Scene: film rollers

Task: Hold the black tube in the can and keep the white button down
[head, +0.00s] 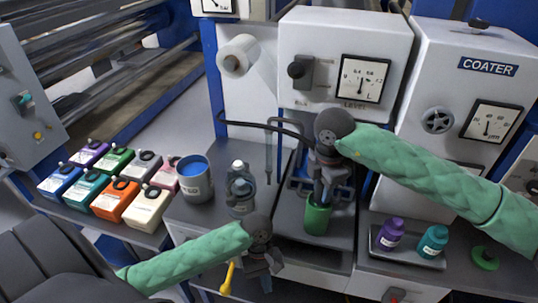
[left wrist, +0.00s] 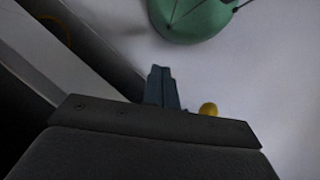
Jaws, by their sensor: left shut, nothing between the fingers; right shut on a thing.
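My right gripper (head: 323,198) is shut over the mouth of a green can (head: 317,219) on the grey counter. A black tube (head: 290,131) runs from the left to behind my right wrist. Its end is hidden, but the fingers appear to hold it at the can. My left gripper (head: 264,284) is shut and empty, low at the counter's front edge. Its closed fingers (left wrist: 162,88) show in the left wrist view.
Purple (head: 390,234) and teal (head: 432,241) bottles sit on a tray at right. A yellow handle (head: 227,279) is just left of my left gripper. Machine cabinets close off the back.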

